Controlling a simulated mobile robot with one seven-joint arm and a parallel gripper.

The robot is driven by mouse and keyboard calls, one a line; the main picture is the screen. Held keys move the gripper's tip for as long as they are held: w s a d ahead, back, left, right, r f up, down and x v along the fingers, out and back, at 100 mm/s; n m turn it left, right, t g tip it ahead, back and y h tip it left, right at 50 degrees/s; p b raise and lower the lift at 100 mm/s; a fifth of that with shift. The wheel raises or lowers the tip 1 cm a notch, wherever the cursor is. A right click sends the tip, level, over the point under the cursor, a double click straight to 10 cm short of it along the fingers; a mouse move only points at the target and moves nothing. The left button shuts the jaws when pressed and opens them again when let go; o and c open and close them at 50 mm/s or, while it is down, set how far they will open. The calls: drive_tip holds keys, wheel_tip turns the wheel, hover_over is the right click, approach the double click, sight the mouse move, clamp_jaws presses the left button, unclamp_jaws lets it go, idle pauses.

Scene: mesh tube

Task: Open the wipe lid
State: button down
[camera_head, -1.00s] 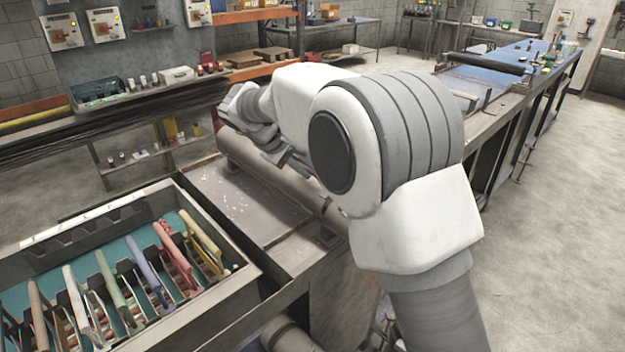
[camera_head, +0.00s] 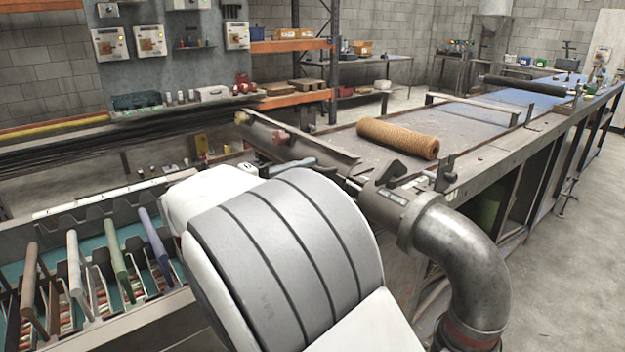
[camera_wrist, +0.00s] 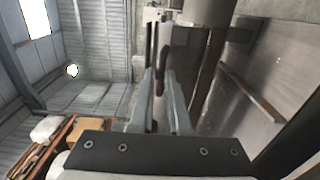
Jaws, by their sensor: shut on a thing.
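A long grey trough-shaped cover, which looks like the wipe lid (camera_head: 318,146), lies at the near end of the bench in the head view. It appears tilted up, but its hinge side is hard to make out. My gripper (camera_wrist: 160,88) shows in the wrist view, with its two grey fingers close around a thin curved brown piece, which looks like a handle (camera_wrist: 165,58). In the head view my white and grey arm covers the near part of the machine, and the grip itself is not clear there.
A brown mesh roll (camera_head: 398,138) lies on the bench (camera_head: 470,122) behind the cover. A thick metal pipe elbow (camera_head: 465,255) stands at the right of my arm. A rack with coloured handles (camera_head: 75,265) is at the left. Floor is clear at the far right.

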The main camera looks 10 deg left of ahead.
wheel_tip(320, 180, down, 6)
drive_tip(key=s+a+t+h+b, duration=0.1)
drive_tip(key=s+b, duration=0.1)
drive_tip(key=shift+a+r+b, duration=0.2)
drive_tip(key=shift+r+b, duration=0.05)
drive_tip(key=shift+b, duration=0.15)
drive_tip(key=shift+f, duration=0.2)
drive_tip(key=c, duration=0.9)
unclamp_jaws()
drive_tip(key=shift+w+d, duration=0.1)
drive_tip(key=shift+w, duration=0.05)
drive_tip(key=shift+r, duration=0.1)
drive_tip(key=p+v, duration=0.3)
drive_tip(key=v, duration=1.4)
drive_tip(key=shift+s, duration=0.3)
